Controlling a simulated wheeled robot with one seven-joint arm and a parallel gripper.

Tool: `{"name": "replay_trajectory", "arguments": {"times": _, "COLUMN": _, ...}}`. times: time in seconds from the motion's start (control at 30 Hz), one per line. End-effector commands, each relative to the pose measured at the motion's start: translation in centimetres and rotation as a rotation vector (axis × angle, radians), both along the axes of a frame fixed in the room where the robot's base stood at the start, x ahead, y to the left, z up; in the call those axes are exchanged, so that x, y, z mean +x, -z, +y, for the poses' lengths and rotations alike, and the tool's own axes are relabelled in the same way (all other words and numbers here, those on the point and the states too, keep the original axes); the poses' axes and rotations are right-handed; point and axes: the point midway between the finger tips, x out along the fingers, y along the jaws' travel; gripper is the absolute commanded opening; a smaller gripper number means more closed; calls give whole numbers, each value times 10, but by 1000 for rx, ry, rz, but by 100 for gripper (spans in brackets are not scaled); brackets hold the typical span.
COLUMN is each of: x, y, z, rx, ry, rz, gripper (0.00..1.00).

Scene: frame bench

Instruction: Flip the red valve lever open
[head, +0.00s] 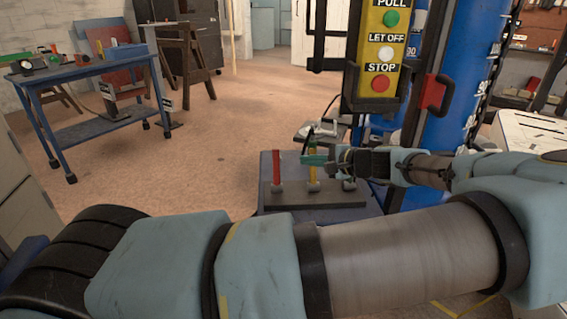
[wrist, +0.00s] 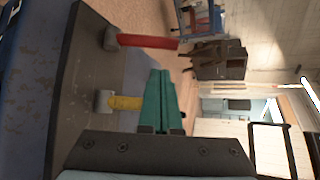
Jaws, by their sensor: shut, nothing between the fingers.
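The red valve lever (head: 276,167) stands upright from its hub at the left end of a dark bar on a blue-grey bench. It also shows in the wrist view (wrist: 148,41). The yellow lever (head: 312,172) stands upright to its right, partly behind my fingers; the wrist view shows it too (wrist: 125,103). My gripper (head: 312,160) reaches in from the right, its teal fingers shut and empty. In the wrist view the fingertips (wrist: 160,74) are beside the yellow lever's end and apart from the red lever. Whether they touch the yellow lever I cannot tell.
A third hub (head: 349,184) sits at the bar's right end; any lever there is hidden by my arm. A blue column and a yellow button panel (head: 381,50) rise behind. A blue cart (head: 85,77) stands far left. Floor left of the bench is clear.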

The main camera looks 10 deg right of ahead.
Motion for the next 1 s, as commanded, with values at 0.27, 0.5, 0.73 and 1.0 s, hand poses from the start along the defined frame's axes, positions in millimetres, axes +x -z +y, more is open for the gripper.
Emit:
{"name": "replay_trajectory", "arguments": {"times": 0.27, "x": 1, "y": 1, "z": 2, "rx": -1, "ry": -2, "rz": 2, "gripper": 0}}
{"name": "replay_trajectory", "arguments": {"times": 0.5, "x": 22, "y": 10, "z": 16, "rx": 1, "ry": -4, "rz": 2, "gripper": 0}}
{"name": "replay_trajectory", "arguments": {"times": 0.73, "x": 55, "y": 25, "z": 38, "rx": 1, "ry": -5, "rz": 3, "gripper": 0}}
{"name": "replay_trajectory", "arguments": {"times": 1.0, "x": 76, "y": 35, "z": 50, "rx": -2, "ry": -1, "rz": 3, "gripper": 0}}
